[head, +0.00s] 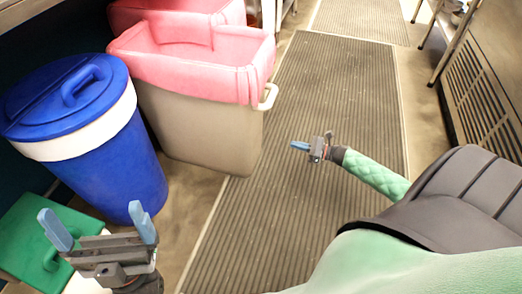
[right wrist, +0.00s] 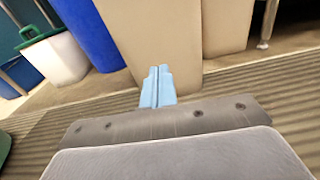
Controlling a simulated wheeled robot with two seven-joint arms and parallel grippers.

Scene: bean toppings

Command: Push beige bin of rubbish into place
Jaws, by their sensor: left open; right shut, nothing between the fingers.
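The beige bin (head: 205,130) stands upright in the head view, lined with a pink bag (head: 195,70) folded over its rim, with a pale handle on its right side. Its lower right corner juts over the edge of the ribbed mat. My right gripper (head: 298,145) is shut and empty, to the right of the bin in the head view. In the right wrist view its closed blue fingertips (right wrist: 158,86) point at the beige bin's wall (right wrist: 150,35); whether they touch cannot be told. My left gripper (head: 100,228) is open and empty at the lower left, in front of the blue bin.
A blue lidded bin (head: 110,160) stands left of the beige bin, with a green-lidded bin (head: 25,240) nearer me. Another pink-lined bin (head: 170,12) is behind. The ribbed mat (head: 325,80) runs clear down the aisle. A metal unit (head: 485,80) lines the right.

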